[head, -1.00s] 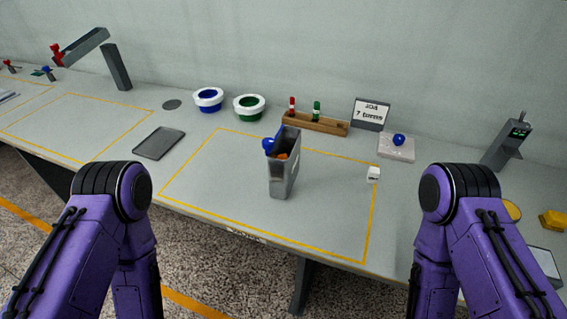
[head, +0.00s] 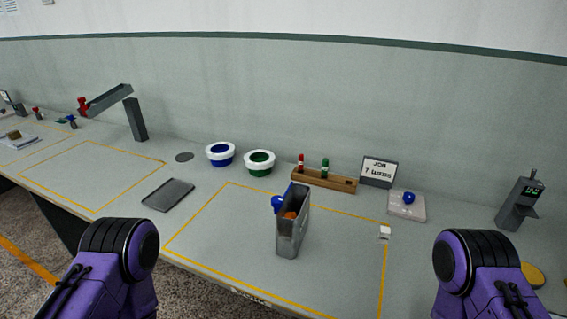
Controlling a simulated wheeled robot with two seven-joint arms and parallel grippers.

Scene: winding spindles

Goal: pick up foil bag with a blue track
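A narrow, upright grey container (head: 291,238) with an open top stands inside the yellow-outlined area in the middle of the table. Something orange (head: 290,215) shows inside it, and a blue piece (head: 278,204) sits at its upper left rim. I cannot tell whether this container is the foil bag. Nothing else in view is clearly a foil bag with a blue track. Only purple links of my two arms show at the lower left and lower right, well apart from the container. Both grippers are out of view.
A dark flat tray (head: 168,194) lies left. A small white block (head: 385,232) is right of the container.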

